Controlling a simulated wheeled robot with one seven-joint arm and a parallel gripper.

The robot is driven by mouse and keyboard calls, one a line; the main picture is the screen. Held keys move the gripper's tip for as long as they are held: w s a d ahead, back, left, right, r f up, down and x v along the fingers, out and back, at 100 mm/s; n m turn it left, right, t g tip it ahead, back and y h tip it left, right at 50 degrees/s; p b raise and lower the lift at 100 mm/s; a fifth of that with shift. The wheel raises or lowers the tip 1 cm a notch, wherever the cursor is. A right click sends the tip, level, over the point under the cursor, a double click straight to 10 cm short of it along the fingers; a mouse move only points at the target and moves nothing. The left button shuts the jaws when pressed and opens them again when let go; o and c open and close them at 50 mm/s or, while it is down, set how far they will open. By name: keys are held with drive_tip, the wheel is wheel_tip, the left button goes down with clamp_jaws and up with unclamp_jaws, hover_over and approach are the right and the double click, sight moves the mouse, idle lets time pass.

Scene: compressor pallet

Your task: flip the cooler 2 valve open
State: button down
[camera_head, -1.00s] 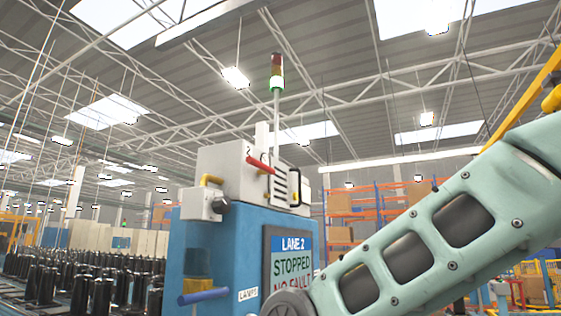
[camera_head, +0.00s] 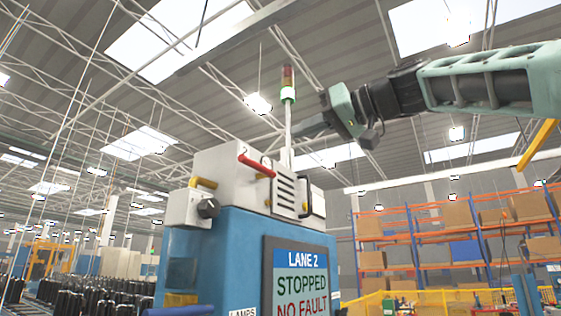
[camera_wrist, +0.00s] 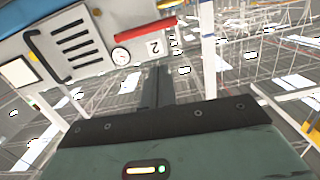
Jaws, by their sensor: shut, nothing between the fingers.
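The cooler 2 valve has a red lever handle (camera_head: 257,166) on the white box (camera_head: 228,170) on top of the blue cabinet. The handle slants down to the right, beside a "2" label. In the wrist view the red handle (camera_wrist: 147,27) shows near the top, next to the "2" label (camera_wrist: 154,47) and a round gauge (camera_wrist: 120,57). My gripper (camera_head: 298,133) is above and right of the handle, apart from it, with its fingers pointing left. In the wrist view my gripper (camera_wrist: 157,72) is shut and empty.
The blue cabinet (camera_head: 225,250) carries a screen (camera_head: 300,285) reading "LANE 2 STOPPED NO FAULT". A signal tower (camera_head: 288,95) with its green light lit rises close to my fingers. Orange shelving (camera_head: 415,240) stands behind.

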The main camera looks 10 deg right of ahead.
drive_tip(key=shift+s+d+r+n, duration=0.15)
drive_tip(key=shift+d+r, duration=0.15)
drive_tip(key=shift+r, duration=0.25)
drive_tip(key=shift+s+d+r+n, duration=0.15)
drive_tip(key=shift+d+r, duration=0.15)
drive_tip(key=shift+r, duration=0.2)
drive_tip(key=p, duration=0.5)
hover_over(258, 167)
drive_tip(key=s+v, duration=0.1)
drive_tip(key=v, duration=0.3)
drive_tip(key=f, duration=0.1)
drive_tip(key=w+a+f, duration=0.1)
drive_tip(key=f, duration=0.3)
drive_tip(key=shift+w+a, duration=0.25)
drive_tip(key=shift+a, duration=0.1)
drive_tip(key=shift+f+n+b, duration=0.2)
drive_tip(key=shift+n+b, duration=0.1)
drive_tip(key=shift+b, duration=0.25)
